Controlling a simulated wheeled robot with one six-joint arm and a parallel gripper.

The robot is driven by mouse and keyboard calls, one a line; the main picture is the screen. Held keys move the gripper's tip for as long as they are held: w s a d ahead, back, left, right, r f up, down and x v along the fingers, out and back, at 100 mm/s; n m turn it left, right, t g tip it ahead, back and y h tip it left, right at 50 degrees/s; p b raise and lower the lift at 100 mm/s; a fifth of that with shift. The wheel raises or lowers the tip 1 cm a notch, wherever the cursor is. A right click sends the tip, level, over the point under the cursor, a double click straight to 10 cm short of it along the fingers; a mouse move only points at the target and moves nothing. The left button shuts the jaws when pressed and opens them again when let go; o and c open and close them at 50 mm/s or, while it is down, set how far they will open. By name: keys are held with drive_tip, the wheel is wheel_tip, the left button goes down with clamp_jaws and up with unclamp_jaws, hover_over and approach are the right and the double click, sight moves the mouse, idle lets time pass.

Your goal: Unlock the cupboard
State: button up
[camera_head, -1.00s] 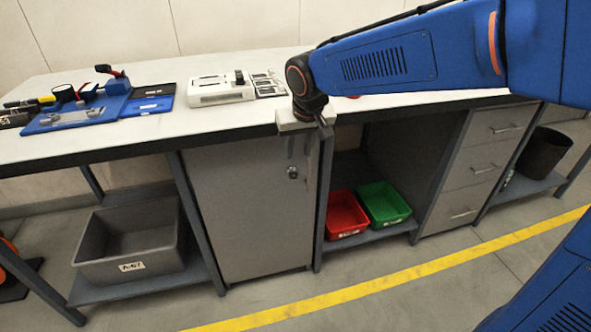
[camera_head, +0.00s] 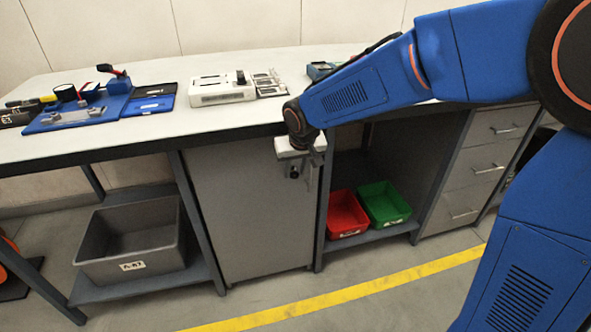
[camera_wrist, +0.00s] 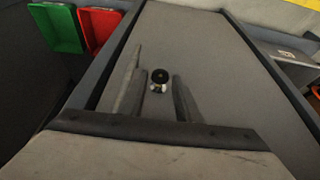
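The grey cupboard door (camera_head: 245,220) is closed under the workbench. Its small round lock knob (camera_head: 294,172), dark-faced with a shiny lower part, also shows in the wrist view (camera_wrist: 159,78). My gripper (camera_head: 297,168) is at the upper right of the door, close to the knob. In the wrist view my gripper (camera_wrist: 159,92) is open, with the knob seen between its fingertips and a gap on each side. I cannot tell how deep the knob lies between the fingers.
The bench top (camera_head: 215,120) is just above my gripper. Right of the cupboard, a red bin (camera_head: 345,215) and a green bin (camera_head: 383,204) sit on a low shelf. A grey crate (camera_head: 130,240) is at left. The floor in front is clear.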

sight(291, 177)
clamp_jaws()
drive_tip(key=shift+a+h, duration=0.15)
drive_tip(key=shift+h, duration=0.15)
drive_tip(key=h, duration=0.1)
drive_tip(key=a+t+h, duration=0.1)
drive_tip(key=shift+s+f+n+h, duration=0.2)
drive_tip(key=shift+n+h, duration=0.1)
drive_tip(key=shift+n, duration=0.1)
drive_tip(key=h, duration=0.1)
drive_tip(key=t+h, duration=0.1)
drive_tip(key=a+n+h, duration=0.1)
drive_tip(key=h, duration=0.1)
drive_tip(key=shift+s+f+t, duration=0.15)
drive_tip(key=shift+f+t, duration=0.15)
drive_tip(key=h, duration=0.1)
drive_tip(key=t+h, duration=0.1)
drive_tip(key=f+n+h, duration=0.1)
drive_tip(key=shift+s+a+t+h, duration=0.1)
drive_tip(key=shift+a+t+h, duration=0.25)
drive_tip(key=shift+t+h, duration=0.05)
drive_tip(key=n+t+h, duration=0.1)
drive_tip(key=h, duration=0.1)
drive_tip(key=f+t+h, duration=0.1)
drive_tip(key=h, duration=0.1)
drive_tip(key=shift+a+f+n+t, duration=0.1)
drive_tip(key=shift+f+n+t, duration=0.1)
drive_tip(key=shift+n+t, duration=0.2)
drive_tip(key=shift+h, duration=0.3)
